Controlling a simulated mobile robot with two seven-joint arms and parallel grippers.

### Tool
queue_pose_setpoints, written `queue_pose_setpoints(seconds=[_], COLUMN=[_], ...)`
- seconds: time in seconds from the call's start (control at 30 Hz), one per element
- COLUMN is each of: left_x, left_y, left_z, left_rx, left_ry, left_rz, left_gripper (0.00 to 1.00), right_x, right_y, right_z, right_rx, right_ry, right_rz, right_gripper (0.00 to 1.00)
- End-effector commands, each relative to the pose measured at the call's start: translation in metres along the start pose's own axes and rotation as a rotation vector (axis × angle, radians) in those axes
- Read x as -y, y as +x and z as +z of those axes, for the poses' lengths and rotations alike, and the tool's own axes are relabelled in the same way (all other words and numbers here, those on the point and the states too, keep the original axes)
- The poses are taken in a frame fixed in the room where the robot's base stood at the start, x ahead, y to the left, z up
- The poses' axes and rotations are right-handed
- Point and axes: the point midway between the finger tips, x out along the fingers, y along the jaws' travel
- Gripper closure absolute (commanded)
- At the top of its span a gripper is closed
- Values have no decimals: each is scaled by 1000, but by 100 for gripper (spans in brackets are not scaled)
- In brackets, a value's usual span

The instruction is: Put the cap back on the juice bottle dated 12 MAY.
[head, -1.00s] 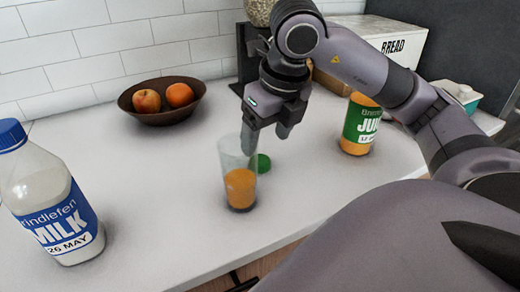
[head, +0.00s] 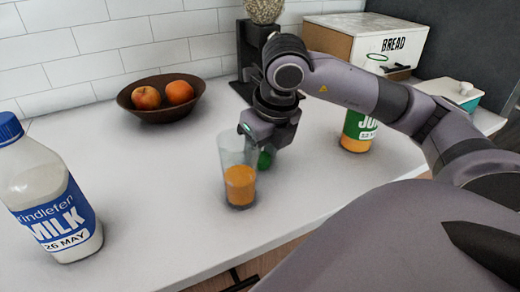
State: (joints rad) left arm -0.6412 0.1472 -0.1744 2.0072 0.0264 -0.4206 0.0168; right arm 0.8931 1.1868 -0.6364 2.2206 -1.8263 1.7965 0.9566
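The juice bottle (head: 357,133) stands upright at the right, with a green label and orange juice low in it. My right arm crosses in front of its top, so its mouth is hidden and its date only partly shows. The green cap (head: 265,160) is on the counter side just behind a glass of orange juice (head: 239,186). My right gripper (head: 266,146) points down at the cap, close behind the glass. Its fingertips are partly hidden by the glass, so I cannot tell whether they grip the cap. My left gripper is not in view.
A milk bottle (head: 50,195) with a blue cap stands at the left. A bowl (head: 160,114) with fruit is at the back. A bread box (head: 372,42) and a dark stand (head: 250,58) are behind my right arm. The counter (head: 150,185) is clear in the middle.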

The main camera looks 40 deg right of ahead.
Motion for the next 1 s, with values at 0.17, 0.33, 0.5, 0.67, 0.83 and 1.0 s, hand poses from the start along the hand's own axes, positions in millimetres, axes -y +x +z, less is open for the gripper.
queue_pose_setpoints(seconds=[0.17, 0.33, 0.5, 0.67, 0.83, 1.0], left_x=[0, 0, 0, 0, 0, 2], left_y=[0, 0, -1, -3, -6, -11], left_z=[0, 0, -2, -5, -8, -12], left_rx=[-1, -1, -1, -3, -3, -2], left_ry=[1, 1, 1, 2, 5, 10], left_rz=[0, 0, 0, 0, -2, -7], left_gripper=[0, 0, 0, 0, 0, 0], right_x=[0, 0, 0, 0, -1, 0], right_y=[0, 0, -7, -26, -56, -94], right_z=[0, 0, 3, 8, 17, 27], right_rx=[0, 0, 2, 5, 6, 6], right_ry=[0, 0, 0, 1, 0, 0], right_rz=[0, 0, 1, 2, 3, 1], right_gripper=[87, 87, 87, 87, 87, 87])
